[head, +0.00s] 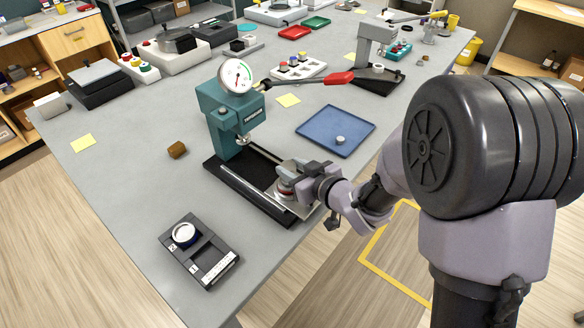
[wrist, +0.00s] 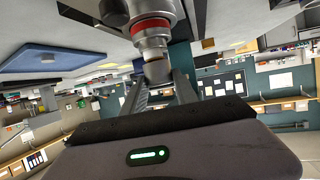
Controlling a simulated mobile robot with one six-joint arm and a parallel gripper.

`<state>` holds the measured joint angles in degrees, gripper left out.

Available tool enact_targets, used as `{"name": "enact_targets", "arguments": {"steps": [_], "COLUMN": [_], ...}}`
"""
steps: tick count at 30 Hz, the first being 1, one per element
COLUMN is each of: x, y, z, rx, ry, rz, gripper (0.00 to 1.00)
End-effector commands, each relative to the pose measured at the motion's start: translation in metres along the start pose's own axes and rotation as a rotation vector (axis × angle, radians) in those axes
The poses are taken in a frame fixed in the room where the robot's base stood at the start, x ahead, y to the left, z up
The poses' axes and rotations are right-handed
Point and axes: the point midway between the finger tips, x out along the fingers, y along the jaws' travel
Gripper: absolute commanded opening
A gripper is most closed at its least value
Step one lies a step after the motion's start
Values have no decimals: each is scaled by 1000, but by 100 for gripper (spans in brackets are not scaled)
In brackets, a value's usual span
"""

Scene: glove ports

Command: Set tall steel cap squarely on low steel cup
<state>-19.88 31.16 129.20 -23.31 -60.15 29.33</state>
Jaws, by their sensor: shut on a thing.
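My gripper (head: 299,181) is over the front end of the press's black base. In the wrist view, which is turned over, its fingers (wrist: 158,90) are shut on a small steel cylinder, taken as the tall steel cap (wrist: 157,70). The cap lines up closely with a steel piece, probably the low steel cup (wrist: 153,43), beside a red ring (wrist: 152,27). I cannot tell whether cap and cup touch or how squarely they meet. In the head view my gripper mostly hides both, and the red-ringed holder (head: 284,190) shows beside it.
The teal press (head: 222,112) with gauge and red-handled lever stands behind my gripper. A blue tray (head: 318,122) with a small steel part (head: 340,140) lies to the right. A black fixture (head: 205,262) holds a round pale part.

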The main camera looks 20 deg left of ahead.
Motion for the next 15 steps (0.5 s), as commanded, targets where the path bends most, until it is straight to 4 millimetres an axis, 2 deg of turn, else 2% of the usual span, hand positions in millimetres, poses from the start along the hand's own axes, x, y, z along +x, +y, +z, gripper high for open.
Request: {"name": "enact_targets", "arguments": {"steps": [15], "x": [5], "y": [0], "z": [12], "rx": [0], "ry": [0], "rz": [0], "gripper": [0]}}
